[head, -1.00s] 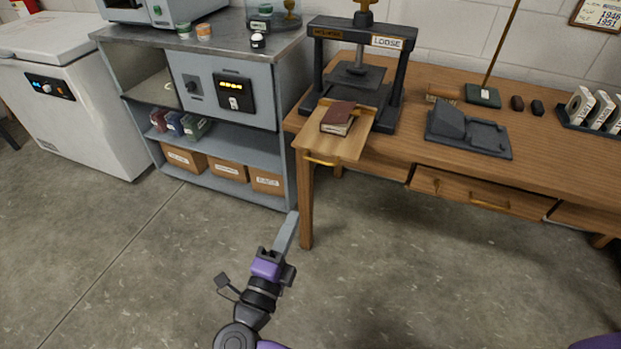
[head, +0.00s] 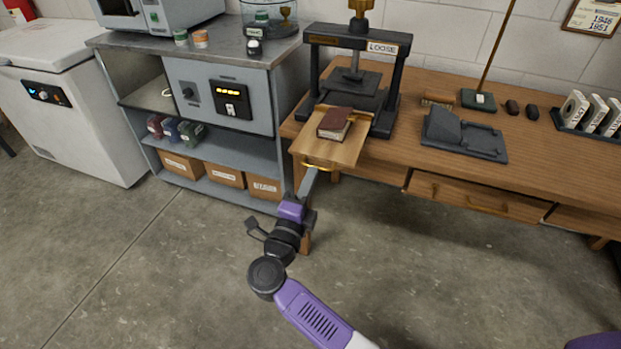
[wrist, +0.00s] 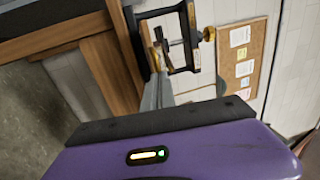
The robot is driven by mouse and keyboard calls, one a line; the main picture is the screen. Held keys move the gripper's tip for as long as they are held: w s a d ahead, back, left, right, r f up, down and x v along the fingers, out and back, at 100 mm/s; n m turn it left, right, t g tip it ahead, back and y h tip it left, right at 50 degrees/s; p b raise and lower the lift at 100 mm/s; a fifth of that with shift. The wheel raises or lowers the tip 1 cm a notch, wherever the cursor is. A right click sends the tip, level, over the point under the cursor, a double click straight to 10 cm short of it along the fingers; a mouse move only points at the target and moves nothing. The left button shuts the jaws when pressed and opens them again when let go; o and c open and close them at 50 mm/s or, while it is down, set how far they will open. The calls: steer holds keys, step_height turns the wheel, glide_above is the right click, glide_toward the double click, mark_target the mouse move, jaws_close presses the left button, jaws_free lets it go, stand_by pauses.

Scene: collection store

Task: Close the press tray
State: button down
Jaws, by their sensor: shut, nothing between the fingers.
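The press (head: 350,75) is a dark frame with a brass-topped screw, standing at the left end of the wooden bench, with a "LOOSE" label on its top bar. Its wooden tray (head: 325,155) sticks out over the bench's front edge and has a brass handle (head: 317,167) on its front. A dark red book (head: 334,123) lies on the tray. My gripper (head: 309,177) is shut and empty, its fingertips just below and in front of the tray handle. I cannot tell whether they touch it. The wrist view shows the press frame (wrist: 190,35) beyond the fingers (wrist: 155,92).
A grey shelf unit (head: 215,140) with boxes stands close on the left of the bench. Drawers (head: 470,193) sit under the bench top. A dark grey stand (head: 465,137) lies right of the press. Floor in front is clear.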

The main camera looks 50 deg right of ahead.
steer(key=shift+d, duration=0.1)
stand_by(0.3)
steer(key=f+b+x, duration=0.1)
steer(key=x, duration=0.5)
steer(key=f+x, duration=0.1)
steer(key=x, duration=0.5)
steer(key=f+b+x, duration=0.1)
steer(key=x, duration=0.5)
steer(key=shift+d+b, duration=0.3)
steer(key=shift+d, duration=0.3)
steer(key=shift+w+d+r, duration=0.1)
steer(key=shift+w+d, duration=0.15)
steer(key=shift+d, duration=0.1)
steer(key=shift+s+d, duration=0.1)
steer(key=shift+d, duration=0.05)
